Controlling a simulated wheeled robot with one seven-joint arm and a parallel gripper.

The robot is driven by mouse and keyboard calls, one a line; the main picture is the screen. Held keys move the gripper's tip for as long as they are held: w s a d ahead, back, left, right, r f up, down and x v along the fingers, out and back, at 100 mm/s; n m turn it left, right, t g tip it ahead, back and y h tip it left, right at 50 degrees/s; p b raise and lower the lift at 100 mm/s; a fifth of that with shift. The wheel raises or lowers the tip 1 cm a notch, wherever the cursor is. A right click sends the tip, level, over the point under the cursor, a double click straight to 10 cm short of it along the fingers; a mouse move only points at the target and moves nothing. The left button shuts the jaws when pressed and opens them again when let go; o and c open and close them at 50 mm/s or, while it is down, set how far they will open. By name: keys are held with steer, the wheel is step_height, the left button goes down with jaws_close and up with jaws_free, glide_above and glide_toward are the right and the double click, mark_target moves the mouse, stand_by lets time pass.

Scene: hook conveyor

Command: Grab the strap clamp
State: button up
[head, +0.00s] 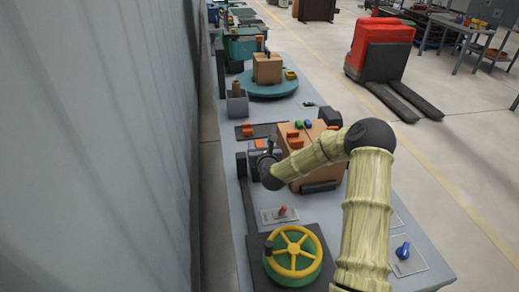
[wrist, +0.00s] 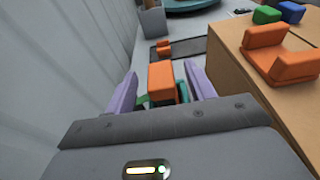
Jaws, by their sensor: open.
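An orange block-shaped piece (wrist: 162,84) lies between the two purple fingers of my open gripper (wrist: 161,72) in the wrist view. Gaps show on both sides, so the fingers are around it but not closed on it. Green and teal parts show low beside it, and its lower end is hidden by my gripper body. In the head view the orange piece (head: 260,143) shows beside the cardboard box, at the end of my arm. I cannot tell for certain which orange piece is the strap clamp; another orange bracket-like piece (wrist: 280,55) sits on the box.
The cardboard box (wrist: 235,65) stands close on the right, with green (wrist: 267,14) and blue (wrist: 291,11) pieces on top. A small orange piece (wrist: 164,47) lies on a dark strip ahead. A grey bin (head: 237,104) stands farther back. A yellow-spoked handwheel (head: 293,252) is nearer.

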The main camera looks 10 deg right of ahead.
steer(key=shift+w+f, duration=0.2)
steer(key=shift+w, duration=0.7)
steer(key=c, duration=1.1)
